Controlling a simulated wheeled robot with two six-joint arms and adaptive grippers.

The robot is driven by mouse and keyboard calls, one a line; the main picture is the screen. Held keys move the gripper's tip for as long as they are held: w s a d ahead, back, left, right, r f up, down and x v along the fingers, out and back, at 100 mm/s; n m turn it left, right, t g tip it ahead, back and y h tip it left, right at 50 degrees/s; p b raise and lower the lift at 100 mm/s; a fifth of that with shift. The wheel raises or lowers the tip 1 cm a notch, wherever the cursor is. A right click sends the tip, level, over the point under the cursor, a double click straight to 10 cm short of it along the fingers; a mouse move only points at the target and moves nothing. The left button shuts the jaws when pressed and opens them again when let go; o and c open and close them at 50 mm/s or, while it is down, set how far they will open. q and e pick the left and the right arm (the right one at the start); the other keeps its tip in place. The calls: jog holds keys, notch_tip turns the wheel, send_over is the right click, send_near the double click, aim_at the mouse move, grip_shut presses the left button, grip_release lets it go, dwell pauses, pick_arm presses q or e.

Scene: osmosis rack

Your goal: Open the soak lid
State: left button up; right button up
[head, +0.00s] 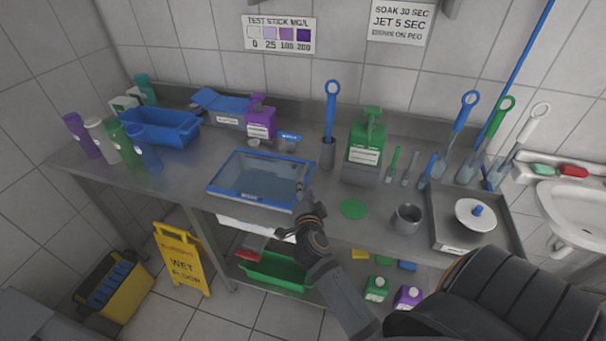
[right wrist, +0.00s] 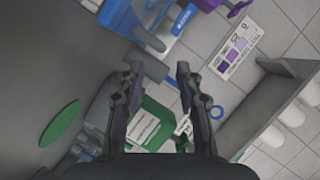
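The soak lid (head: 258,177) is a clear pane in a blue frame. It lies flat, looking shut, over the tub on the steel counter in the head view. A blue frame part (right wrist: 122,18), probably its corner, shows at the upper left in the right wrist view. My right gripper (head: 297,208) is at the lid's front right corner in the head view; contact cannot be told. In the right wrist view my right gripper (right wrist: 158,72) has its fingers apart with nothing held between them. My left gripper is not in view.
A grey holder with a blue brush (head: 328,152) and a green jug (head: 364,145) stand right of the lid. A purple jug (head: 261,117) and a small blue-labelled tub (head: 288,142) stand behind it. A green disc (head: 354,208) and grey cup (head: 407,218) lie to the right.

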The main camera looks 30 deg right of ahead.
aim_at(304, 172)
jog(key=x, duration=0.9)
jog(key=shift+w+d+f, duration=0.1)
jog(key=shift+w+d, duration=0.1)
jog(key=shift+w, duration=0.1)
grip_shut()
